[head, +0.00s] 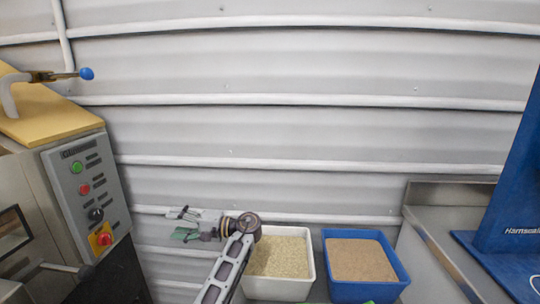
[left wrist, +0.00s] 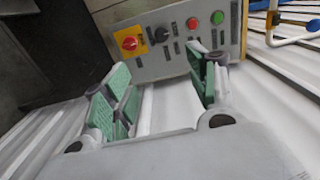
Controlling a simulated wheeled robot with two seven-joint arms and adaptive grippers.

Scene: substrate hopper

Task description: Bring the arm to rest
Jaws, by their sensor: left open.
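My left arm comes up from the bottom of the head view. Its gripper (head: 180,224) points left, in front of the grey corrugated wall, just left of the white bin. In the left wrist view the left gripper (left wrist: 160,92) shows its green finger pads spread apart, with nothing between them. The machine's control panel (left wrist: 185,38) is beyond the fingertips. My right gripper is in neither view.
A machine with a control panel (head: 85,190) stands at the left, a blue-tipped lever (head: 86,74) above it. A white bin (head: 278,289) and a blue bin (head: 368,292) hold granular material. A steel counter (head: 430,235) and a blue stand (head: 510,200) are at the right.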

